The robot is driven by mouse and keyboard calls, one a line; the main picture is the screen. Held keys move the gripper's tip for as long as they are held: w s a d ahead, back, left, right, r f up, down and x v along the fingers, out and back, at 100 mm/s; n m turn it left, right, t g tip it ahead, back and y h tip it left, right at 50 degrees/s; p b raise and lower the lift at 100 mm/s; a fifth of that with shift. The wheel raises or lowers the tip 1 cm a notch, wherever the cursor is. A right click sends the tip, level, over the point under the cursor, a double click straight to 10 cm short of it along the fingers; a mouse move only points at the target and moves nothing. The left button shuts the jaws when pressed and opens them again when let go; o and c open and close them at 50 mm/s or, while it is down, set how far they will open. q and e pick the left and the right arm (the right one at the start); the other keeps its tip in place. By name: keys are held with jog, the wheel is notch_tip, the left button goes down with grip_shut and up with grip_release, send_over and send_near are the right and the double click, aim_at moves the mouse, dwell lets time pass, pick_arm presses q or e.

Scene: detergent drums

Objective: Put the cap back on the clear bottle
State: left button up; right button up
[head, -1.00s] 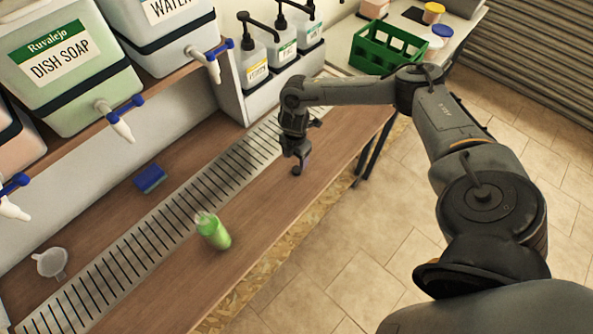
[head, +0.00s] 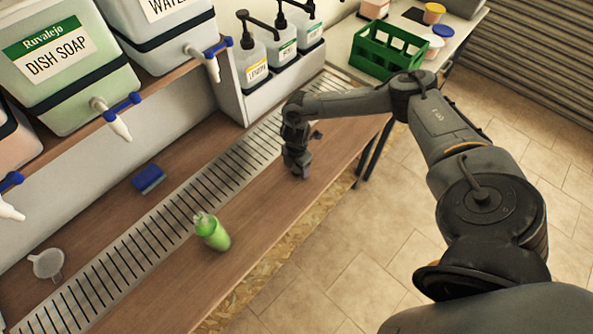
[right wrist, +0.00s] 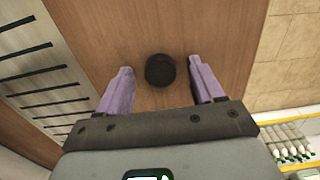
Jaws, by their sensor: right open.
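The clear bottle (head: 212,233) holds green liquid and stands on the wooden counter by the slotted drain strip; its top shows no cap that I can make out. A round black cap (right wrist: 160,70) lies on the wooden counter in the right wrist view. My right gripper (right wrist: 162,88) is open, with one purple finger on each side of the cap and clear gaps between. In the head view my right gripper (head: 298,172) points down at the counter, right of the bottle, and hides the cap. My left gripper is not in view.
A slotted metal drain strip (head: 160,222) runs along the counter (head: 262,215). A blue sponge (head: 148,179) and a white funnel (head: 47,264) lie behind it. Drums with taps (head: 115,118) overhang the back. A green crate (head: 388,52) stands at the far end.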

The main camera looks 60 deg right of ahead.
jog(key=shift+c, duration=0.5)
jog(key=c, duration=1)
jog(key=shift+r, duration=0.75)
jog(key=r, duration=0.1)
jog(key=r+p, duration=0.1)
jog(key=r, duration=0.1)
jog(key=shift+s+d+r, duration=0.1)
jog(key=shift+s+d, duration=0.1)
jog(key=shift+s, duration=0.1)
jog(key=s+d+r, duration=0.1)
jog(key=s+r, duration=0.1)
jog(key=s, duration=0.1)
jog(key=s+d+r+p, duration=0.1)
jog(key=s+d+r, duration=0.1)
jog(key=s, duration=0.1)
jog(key=s+d+r+p, duration=0.1)
jog(key=s+r, duration=0.1)
jog(key=s, duration=0.2)
jog(key=shift+d+r, duration=0.2)
